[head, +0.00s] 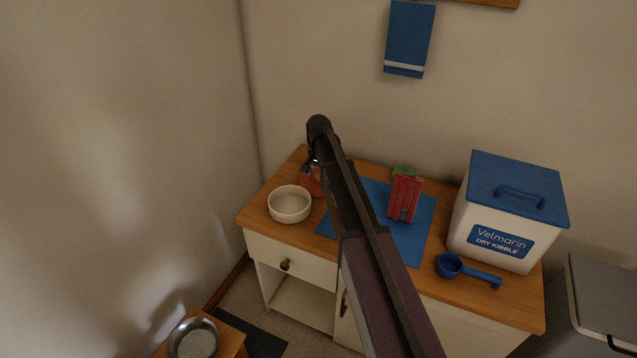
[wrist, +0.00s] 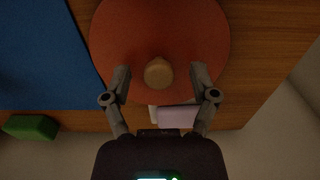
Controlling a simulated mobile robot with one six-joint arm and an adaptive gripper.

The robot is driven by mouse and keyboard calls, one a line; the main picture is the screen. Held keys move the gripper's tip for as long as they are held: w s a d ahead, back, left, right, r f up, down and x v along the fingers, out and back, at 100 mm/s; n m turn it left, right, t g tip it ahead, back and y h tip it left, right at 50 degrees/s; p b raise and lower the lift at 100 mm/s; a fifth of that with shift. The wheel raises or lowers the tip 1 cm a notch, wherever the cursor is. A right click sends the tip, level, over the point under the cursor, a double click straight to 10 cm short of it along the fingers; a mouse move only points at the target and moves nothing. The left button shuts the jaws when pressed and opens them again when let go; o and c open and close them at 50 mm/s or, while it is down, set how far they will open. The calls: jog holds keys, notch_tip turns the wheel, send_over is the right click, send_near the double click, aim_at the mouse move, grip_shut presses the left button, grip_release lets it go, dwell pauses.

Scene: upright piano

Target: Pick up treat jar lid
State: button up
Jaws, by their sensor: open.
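The treat jar lid (wrist: 159,28) is a round orange-red disc with a small wooden knob (wrist: 159,73) in the middle. In the wrist view it fills the upper middle. My gripper (wrist: 160,70) is open, with one fingertip on each side of the knob and a visible gap to both. How far the fingertips are above the lid I cannot tell. In the head view an orange-red part of the jar or lid (head: 311,183) shows at the back left of the cabinet top, mostly hidden by my arm and gripper.
A white bowl (head: 289,205) stands close in front of the jar. A blue mat (head: 408,238) holds a red object (head: 404,197), with a green block (wrist: 30,127) behind it. A kibble bin (head: 500,245) and blue scoop (head: 468,271) are at right. A pale object (wrist: 178,116) lies beside the lid.

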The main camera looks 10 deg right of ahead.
aim_at(319, 175)
jog(key=shift+c, duration=0.2)
grip_shut()
jog(key=shift+r, duration=0.15)
notch_tip(319, 175, up, 10)
jog(key=p, duration=1)
jog(key=shift+f, duration=0.2)
dwell(0.6)
jog(key=s+a+g, duration=0.1)
jog(key=s+a, duration=0.8)
jog(key=a, duration=0.2)
jog(key=shift+s+r+y, duration=0.15)
jog(key=shift+r+y, duration=0.1)
jog(key=shift+y, duration=0.15)
